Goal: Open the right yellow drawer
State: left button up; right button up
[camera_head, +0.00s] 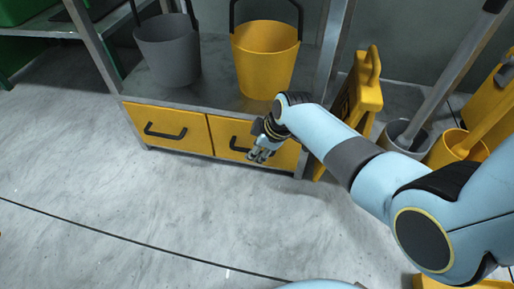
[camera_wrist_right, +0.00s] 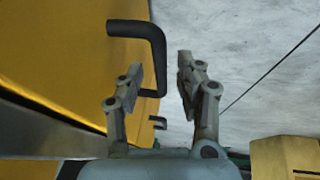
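The right yellow drawer (camera_head: 222,128) is in the low metal shelf unit in the head view, its front level with the left drawer's, so it looks closed. Its black handle (camera_head: 237,146) is partly hidden by my right gripper (camera_head: 260,155). In the right wrist view the drawer front (camera_wrist_right: 55,55) fills the left side and the bent black handle (camera_wrist_right: 157,55) sticks out from it. My right gripper (camera_wrist_right: 160,72) is open there, with the handle's bar showing between its two fingers; contact cannot be told. My left gripper is not in view.
The left yellow drawer (camera_head: 165,128) is beside it. A grey bucket (camera_head: 170,52) and a yellow bucket (camera_head: 264,62) stand on the shelf above. A yellow folding sign (camera_head: 362,98) and mop buckets stand at right. The floor in front (camera_head: 130,200) is clear.

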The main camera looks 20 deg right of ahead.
grip_shut()
jog(key=shift+s, duration=0.1)
dwell(0.5)
